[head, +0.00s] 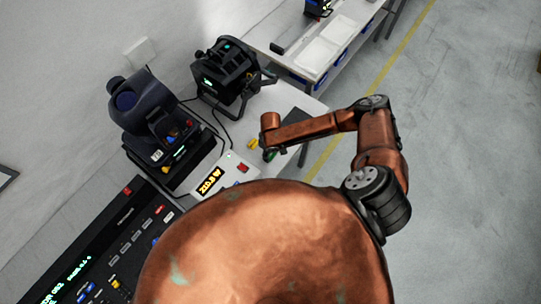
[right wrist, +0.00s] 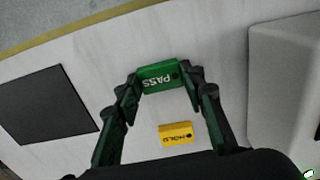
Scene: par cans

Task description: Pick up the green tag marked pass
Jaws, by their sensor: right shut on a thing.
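The green tag (right wrist: 158,78) marked PASS lies across the tips of my right gripper (right wrist: 159,80) in the right wrist view. The dark fingers press on its two short ends, so the gripper is shut on it. The tag appears at or close to the white table top (right wrist: 90,55); I cannot tell whether it is lifted. In the head view my right gripper (head: 269,155) is small and dark at the table, below the copper arm, and the tag is hard to make out there. My left gripper is not in view.
A yellow tag (right wrist: 176,133) marked HOLD lies close by. A dark flat pad (right wrist: 43,106) is on the table's other side. A pale box with a lit display (head: 226,174) stands beside the gripper. Black stage lights (head: 228,72) stand behind.

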